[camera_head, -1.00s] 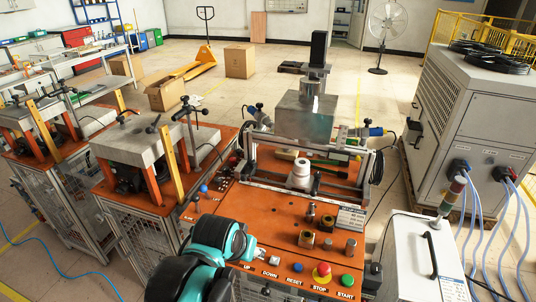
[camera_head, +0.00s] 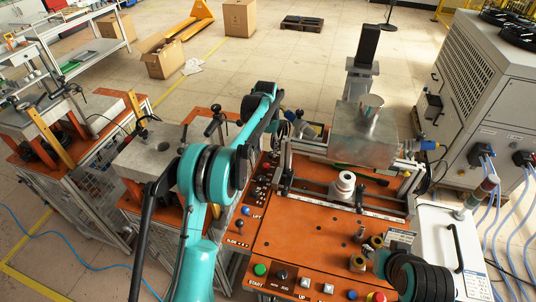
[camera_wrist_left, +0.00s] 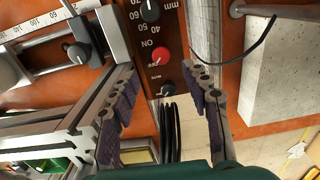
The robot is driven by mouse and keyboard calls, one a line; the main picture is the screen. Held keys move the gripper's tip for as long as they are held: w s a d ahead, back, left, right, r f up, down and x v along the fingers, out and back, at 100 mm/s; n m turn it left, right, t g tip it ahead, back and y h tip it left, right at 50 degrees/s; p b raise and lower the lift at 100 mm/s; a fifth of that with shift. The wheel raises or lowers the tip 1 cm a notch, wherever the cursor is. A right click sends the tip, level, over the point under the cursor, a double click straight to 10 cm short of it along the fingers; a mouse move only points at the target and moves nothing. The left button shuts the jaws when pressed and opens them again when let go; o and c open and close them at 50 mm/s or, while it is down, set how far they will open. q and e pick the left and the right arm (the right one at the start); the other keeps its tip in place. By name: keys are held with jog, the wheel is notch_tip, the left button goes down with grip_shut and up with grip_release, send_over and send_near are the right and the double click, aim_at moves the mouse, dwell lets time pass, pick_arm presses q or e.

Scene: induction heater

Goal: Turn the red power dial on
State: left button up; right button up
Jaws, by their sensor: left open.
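The red power dial (camera_wrist_left: 160,52) sits on a dark control panel (camera_wrist_left: 150,90) in the left wrist view, beside ON and OFF lettering. My left gripper (camera_wrist_left: 160,71) is open, with one purple-padded finger on each side of the dial in the picture. I see no contact, and the fingers hold nothing. My right gripper is not in view; part of my right arm shows at bottom right.
The orange machine table (camera_head: 310,236) carries buttons along its front, and a white cylindrical part (camera_head: 345,182) in a frame. A metal box (camera_head: 362,133) stands behind. A grey block (camera_wrist_left: 284,75) and a black cable (camera_wrist_left: 250,48) lie right of the panel in the wrist view.

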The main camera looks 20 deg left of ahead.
aim_at(266, 165)
pick_arm(q)
jog(key=shift+w+a+f, duration=0.1)
jog(key=shift+f, duration=0.25)
notch_tip(266, 165, down, 7)
jog(key=shift+f+b, duration=0.2)
jog(key=shift+b, duration=0.7)
grip_shut()
